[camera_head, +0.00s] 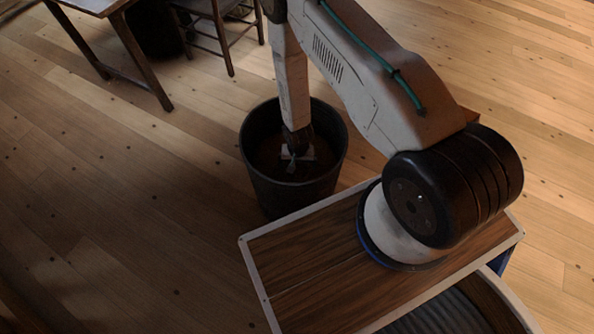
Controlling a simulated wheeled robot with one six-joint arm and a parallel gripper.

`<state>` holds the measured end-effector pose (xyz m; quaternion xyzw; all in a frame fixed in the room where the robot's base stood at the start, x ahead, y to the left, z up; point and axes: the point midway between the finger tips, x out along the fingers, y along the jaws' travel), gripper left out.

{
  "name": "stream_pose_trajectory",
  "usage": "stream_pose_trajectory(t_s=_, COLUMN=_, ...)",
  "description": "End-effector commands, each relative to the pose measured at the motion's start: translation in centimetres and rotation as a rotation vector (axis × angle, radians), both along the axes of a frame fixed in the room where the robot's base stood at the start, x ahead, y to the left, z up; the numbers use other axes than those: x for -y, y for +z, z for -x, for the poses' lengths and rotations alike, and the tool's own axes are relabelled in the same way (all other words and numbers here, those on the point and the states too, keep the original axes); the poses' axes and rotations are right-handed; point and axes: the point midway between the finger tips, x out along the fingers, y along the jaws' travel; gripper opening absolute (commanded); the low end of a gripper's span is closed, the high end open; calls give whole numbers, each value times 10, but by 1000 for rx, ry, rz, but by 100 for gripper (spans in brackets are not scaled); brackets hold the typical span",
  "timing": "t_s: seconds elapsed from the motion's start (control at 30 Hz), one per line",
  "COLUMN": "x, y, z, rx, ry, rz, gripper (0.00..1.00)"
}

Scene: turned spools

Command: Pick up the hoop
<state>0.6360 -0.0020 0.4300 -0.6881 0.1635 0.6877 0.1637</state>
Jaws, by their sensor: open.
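My gripper (297,160) reaches down inside a dark round bin (262,185) on the floor. Its small pale and grey fingers show against the dim inside of the bin. I take it as open, with nothing visible held in it. I cannot make out a hoop anywhere in this view. The bin's floor is dark and partly hidden by the arm and gripper, so I cannot tell what lies there.
The bin's rim (246,142) surrounds the gripper closely. A wooden table (125,45) and a dark chair (215,40) stand at the upper left. The plank floor (120,200) left of the bin is clear.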

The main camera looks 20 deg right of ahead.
Motion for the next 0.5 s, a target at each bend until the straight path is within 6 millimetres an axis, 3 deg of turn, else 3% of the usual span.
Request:
stream_pose_trajectory(t_s=0.3, x=-2, y=-44, z=-3, rx=-1, ry=1, rz=0, gripper=100)
stream_pose_trajectory(t_s=0.5, x=-2, y=-49, z=-3, rx=0, ry=1, rz=0, gripper=100)
